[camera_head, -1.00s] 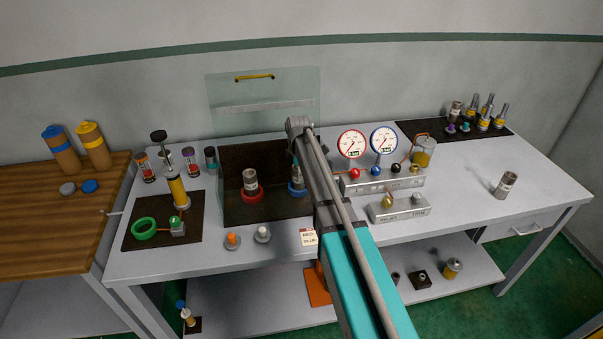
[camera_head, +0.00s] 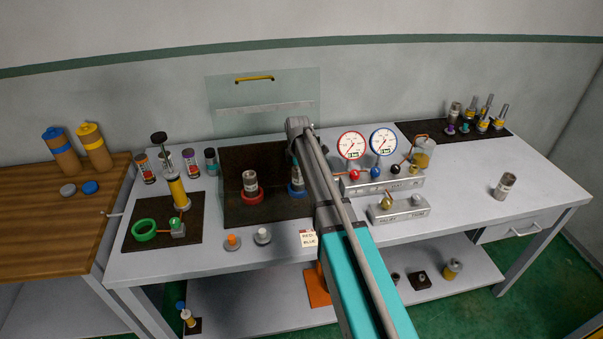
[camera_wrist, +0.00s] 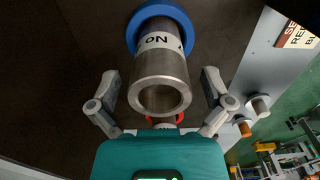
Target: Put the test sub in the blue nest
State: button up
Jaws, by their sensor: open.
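A grey metal test sub with a white lettered band (camera_wrist: 160,68) stands in the blue nest (camera_wrist: 186,22) in the wrist view. In the head view the blue nest (camera_head: 297,190) shows beside my arm, which partly hides the sub in it (camera_head: 297,174). My gripper (camera_wrist: 160,85) is open, with one finger on each side of this sub and gaps visible between. Another similar sub (camera_head: 250,181) stands in the red nest (camera_head: 253,193) to the left.
The nests stand on a dark mat (camera_head: 235,160) before a clear shield (camera_head: 262,95). Two gauges (camera_head: 367,143) on a manifold stand to the right. A sign card (camera_head: 308,238) and two small knobs (camera_head: 262,235) are near the front edge. The bench is clear around the lone sub.

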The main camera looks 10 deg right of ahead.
notch_tip(320, 180, up, 12)
jog(key=p, duration=1.1)
jog(key=shift+f, duration=0.15)
